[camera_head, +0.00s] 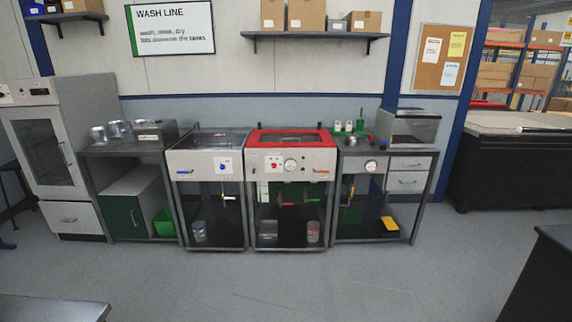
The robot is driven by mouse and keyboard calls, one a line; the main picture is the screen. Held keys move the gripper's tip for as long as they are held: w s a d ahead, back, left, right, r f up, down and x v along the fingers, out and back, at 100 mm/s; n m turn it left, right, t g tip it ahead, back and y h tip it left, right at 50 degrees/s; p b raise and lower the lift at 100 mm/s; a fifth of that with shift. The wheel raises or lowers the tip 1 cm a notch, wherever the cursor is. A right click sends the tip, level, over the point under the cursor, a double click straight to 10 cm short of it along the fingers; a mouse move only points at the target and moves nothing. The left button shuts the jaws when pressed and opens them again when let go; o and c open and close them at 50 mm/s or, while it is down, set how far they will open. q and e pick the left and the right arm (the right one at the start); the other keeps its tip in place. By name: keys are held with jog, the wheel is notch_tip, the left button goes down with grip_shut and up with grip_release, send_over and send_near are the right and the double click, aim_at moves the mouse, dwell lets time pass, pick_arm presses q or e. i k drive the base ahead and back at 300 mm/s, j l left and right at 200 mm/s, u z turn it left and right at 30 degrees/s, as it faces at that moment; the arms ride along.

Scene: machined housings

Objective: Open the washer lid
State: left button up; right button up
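Two machines stand side by side at the wall under the "WASH LINE" sign (172,27). One has a red-framed lid (291,139) with a dark window, lying flat and apparently closed. Its front panel (304,162) carries a red knob and a round gauge. The machine to its left has a grey top (207,140) with a dark, glassy surface and a blue knob (223,167). I cannot tell whether that top is closed, or which machine the task calls the washer. Neither of my grippers shows in the head view.
Left stand a cabinet (45,150) and a bench with metal cans (118,129). Right is a bench with green items, a gauge and drawers (408,181). The grey floor (260,285) before the machines is clear.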

aim_at(253, 139)
jog(key=i, duration=2.2)
